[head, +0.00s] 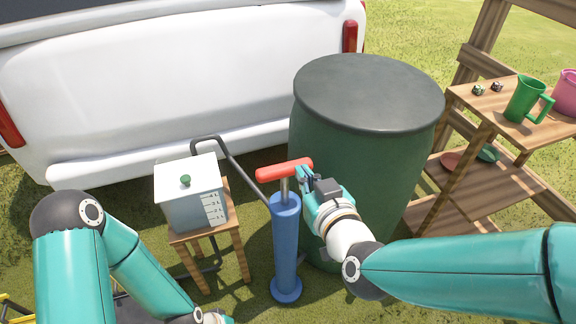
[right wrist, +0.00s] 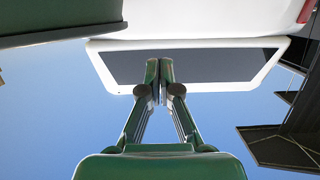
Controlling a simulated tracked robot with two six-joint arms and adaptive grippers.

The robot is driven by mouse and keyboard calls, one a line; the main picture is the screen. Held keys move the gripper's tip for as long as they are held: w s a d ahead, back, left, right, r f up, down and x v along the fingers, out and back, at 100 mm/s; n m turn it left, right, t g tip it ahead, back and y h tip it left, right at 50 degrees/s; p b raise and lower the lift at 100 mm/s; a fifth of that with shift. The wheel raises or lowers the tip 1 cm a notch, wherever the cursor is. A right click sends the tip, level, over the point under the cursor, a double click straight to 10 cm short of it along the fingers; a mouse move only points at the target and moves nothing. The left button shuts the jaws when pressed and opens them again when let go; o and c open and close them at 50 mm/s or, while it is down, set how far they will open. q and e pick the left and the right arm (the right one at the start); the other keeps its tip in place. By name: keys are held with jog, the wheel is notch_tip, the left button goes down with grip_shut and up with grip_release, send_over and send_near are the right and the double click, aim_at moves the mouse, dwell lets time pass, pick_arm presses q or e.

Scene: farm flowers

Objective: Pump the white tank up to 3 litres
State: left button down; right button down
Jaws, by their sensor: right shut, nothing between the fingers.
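The white tank (head: 192,207) with a green knob on its lid stands on a small wooden stool. Litre marks run down its front right side; I cannot read a water level. The blue pump (head: 286,240) stands upright on the grass to its right, its red T-handle (head: 284,169) raised on a short length of grey rod. My right gripper (head: 303,174) is at the right end of the handle; contact cannot be made out. Its fingers are shut and empty in the right wrist view (right wrist: 160,66), where the handle does not show. My left gripper is out of view.
A dark hose (head: 232,160) loops behind the tank towards the pump. A big green barrel (head: 365,150) stands close behind my right gripper. A white truck (head: 190,80) is at the back. A wooden shelf (head: 468,98) with a green jug (head: 524,100) stands at right.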

jog(key=shift+w+f, duration=0.1)
send_over(285, 170)
notch_tip(285, 170, down, 2)
jog(key=shift+s+d+f+b, duration=0.15)
jog(key=shift+f+b, duration=0.3)
jog(key=shift+f, duration=0.7)
jog(key=shift+s+d+f+b, duration=0.15)
jog(key=shift+f+b, duration=0.3)
jog(key=shift+f, duration=0.65)
jog(key=shift+d, duration=0.1)
